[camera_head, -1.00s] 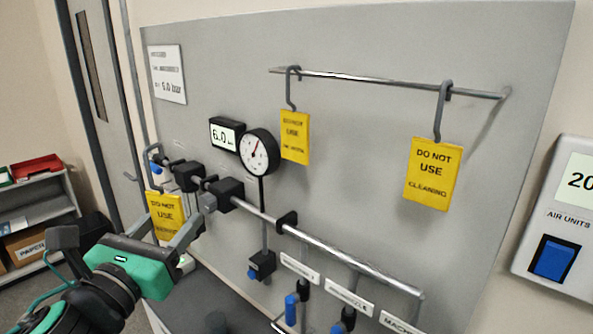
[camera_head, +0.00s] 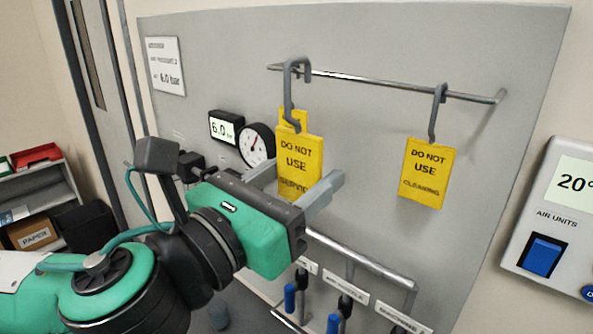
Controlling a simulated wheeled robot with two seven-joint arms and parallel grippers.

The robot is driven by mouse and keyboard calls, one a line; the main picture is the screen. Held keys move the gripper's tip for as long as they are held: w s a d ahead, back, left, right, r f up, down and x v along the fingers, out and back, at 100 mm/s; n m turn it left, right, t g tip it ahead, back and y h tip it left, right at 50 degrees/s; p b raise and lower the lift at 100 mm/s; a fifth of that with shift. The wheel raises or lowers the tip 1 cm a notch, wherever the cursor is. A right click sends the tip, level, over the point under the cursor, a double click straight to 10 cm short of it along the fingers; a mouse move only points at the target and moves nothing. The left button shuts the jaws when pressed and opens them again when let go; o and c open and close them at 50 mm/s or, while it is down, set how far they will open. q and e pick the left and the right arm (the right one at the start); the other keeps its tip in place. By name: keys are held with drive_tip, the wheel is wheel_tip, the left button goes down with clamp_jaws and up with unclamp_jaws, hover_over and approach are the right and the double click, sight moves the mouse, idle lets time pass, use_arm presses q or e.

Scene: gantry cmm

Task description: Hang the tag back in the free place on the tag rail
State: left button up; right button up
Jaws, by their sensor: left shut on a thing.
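My left gripper (camera_head: 297,183) is shut on a yellow "DO NOT USE" tag (camera_head: 300,158), its fingers across the lower part of the tag. The tag hangs upright with its grey hook pointing up. The hook overlaps the left part of the tag rail (camera_head: 385,84) in the picture; I cannot tell whether it touches the rail. A second yellow tag (camera_head: 287,115) hangs behind the held one and is mostly hidden. A third tag, marked cleaning (camera_head: 429,172), hangs near the rail's right end. The rail between the left and right tags is bare. My right gripper is not in view.
A round gauge (camera_head: 257,146) and a digital display (camera_head: 224,129) sit on the grey panel (camera_head: 370,140), left of the held tag. A metal pipe (camera_head: 360,257) with blue-handled valves runs below. An air units box (camera_head: 560,215) is at the right.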

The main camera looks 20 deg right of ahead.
sight(319, 165)
use_arm(q)
drive_tip(key=shift+w+d, duration=0.35)
drive_tip(key=shift+f+x, duration=0.2)
drive_tip(key=shift+x, duration=1.3)
drive_tip(key=w+d+f, duration=0.2)
drive_tip(key=w+d, duration=0.3)
drive_tip(key=d, duration=0.3)
drive_tip(key=shift+d+f+b, duration=0.15)
drive_tip(key=shift+d+b, duration=0.05)
drive_tip(key=shift+b, duration=0.15)
drive_tip(key=shift+s, duration=0.1)
drive_tip(key=o, duration=0.9)
